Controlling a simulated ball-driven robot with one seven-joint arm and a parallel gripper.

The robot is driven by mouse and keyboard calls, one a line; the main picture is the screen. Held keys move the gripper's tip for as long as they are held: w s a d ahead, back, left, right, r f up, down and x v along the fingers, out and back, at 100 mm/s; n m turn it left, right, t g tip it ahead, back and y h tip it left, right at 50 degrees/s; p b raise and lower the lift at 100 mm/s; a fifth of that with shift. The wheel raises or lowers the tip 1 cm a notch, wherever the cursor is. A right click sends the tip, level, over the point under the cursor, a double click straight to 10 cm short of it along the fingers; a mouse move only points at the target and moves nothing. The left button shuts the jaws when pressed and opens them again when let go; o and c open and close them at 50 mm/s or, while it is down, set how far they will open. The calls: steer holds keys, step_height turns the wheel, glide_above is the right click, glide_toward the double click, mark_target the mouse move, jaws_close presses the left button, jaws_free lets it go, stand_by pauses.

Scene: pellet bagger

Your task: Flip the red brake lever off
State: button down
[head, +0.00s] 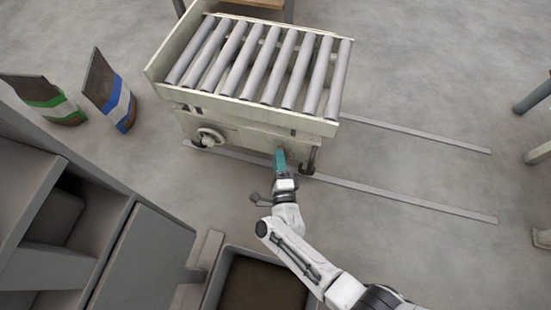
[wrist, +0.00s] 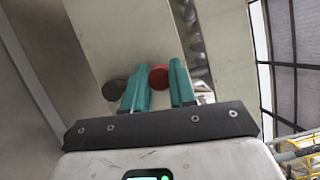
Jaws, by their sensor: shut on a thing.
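The red brake lever (wrist: 158,77) shows in the wrist view as a round red end between the two teal fingers of my gripper (wrist: 160,84). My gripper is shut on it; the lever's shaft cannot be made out. In the head view my gripper (head: 280,160) is at the near side of the pale roller cart (head: 240,130), close to its right end. There the fingers and arm hide the lever.
A dark round knob (wrist: 115,90) sits just left of the fingers in the wrist view. A handwheel (head: 209,137) is on the cart's side. Floor rails (head: 420,201) run right. Two bags, one green-striped (head: 45,98) and one blue-striped (head: 112,95), stand left.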

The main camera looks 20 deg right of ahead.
steer(key=shift+s+d+m, duration=0.1)
steer(key=shift+d+m, duration=0.3)
steer(key=c, duration=1.2)
jaws_free()
